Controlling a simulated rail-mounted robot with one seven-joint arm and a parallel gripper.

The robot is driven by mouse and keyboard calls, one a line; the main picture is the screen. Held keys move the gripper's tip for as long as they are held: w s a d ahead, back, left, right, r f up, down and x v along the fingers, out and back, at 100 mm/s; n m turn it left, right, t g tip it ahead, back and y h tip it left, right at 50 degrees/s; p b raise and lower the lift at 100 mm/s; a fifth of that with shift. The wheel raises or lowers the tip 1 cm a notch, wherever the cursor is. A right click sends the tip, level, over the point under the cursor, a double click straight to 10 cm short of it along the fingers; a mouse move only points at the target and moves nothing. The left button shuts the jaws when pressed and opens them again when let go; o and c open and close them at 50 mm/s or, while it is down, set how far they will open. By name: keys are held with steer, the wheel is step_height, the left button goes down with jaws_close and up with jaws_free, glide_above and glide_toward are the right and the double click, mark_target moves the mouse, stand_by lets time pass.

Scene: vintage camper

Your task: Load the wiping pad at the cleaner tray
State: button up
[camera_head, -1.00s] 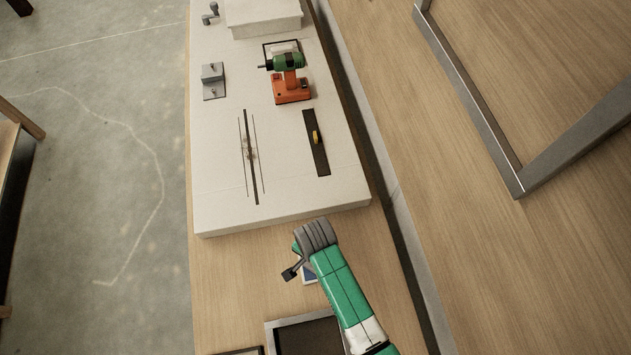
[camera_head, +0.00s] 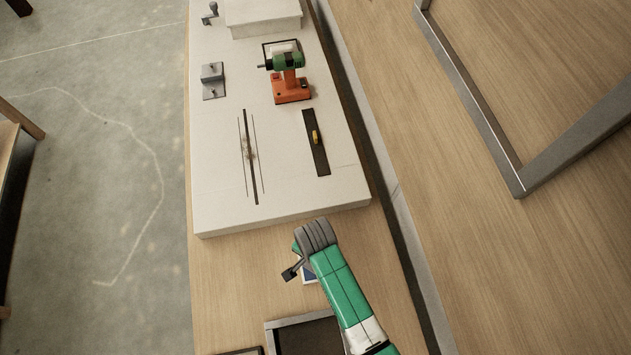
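My green and grey arm reaches in from the bottom, and my gripper (camera_head: 291,274) is a small dark shape at its end, low over the wooden counter. The gripper is too small and partly turned away to tell whether its fingers are apart. A small blue and white item (camera_head: 310,279) lies beside the gripper, mostly hidden by my arm; I cannot tell if it is the wiping pad or touches the gripper. A grey-rimmed tray (camera_head: 287,321) with a dark inside sits at the bottom edge, partly behind my arm. I cannot tell whether it is the cleaner tray.
A white raised board (camera_head: 222,185) fills the counter beyond my gripper. It holds a green and orange drill (camera_head: 289,85), a dark strip with a yellow piece (camera_head: 316,137), a slotted track (camera_head: 250,160) and a grey bracket (camera_head: 213,80). Wooden counter (camera_head: 230,280) is bare left of my gripper.

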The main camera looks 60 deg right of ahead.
steer(key=shift+f, duration=0.45)
stand_by(1.5)
step_height(320, 180, up, 7)
steer(key=p, duration=0.7)
steer(key=shift+r+p, duration=0.2)
steer(key=shift+p, duration=0.2)
steer(key=shift+f, duration=0.15)
steer(key=w+a+r+n, duration=0.7)
steer(key=a+r+n, duration=0.1)
steer(key=a+n, duration=0.1)
steer(key=w+a+r+n, duration=0.6)
steer(key=a+r+n, duration=0.3)
steer(key=a, duration=0.2)
steer(key=shift+w+a, duration=0.15)
steer(key=shift+w, duration=0.25)
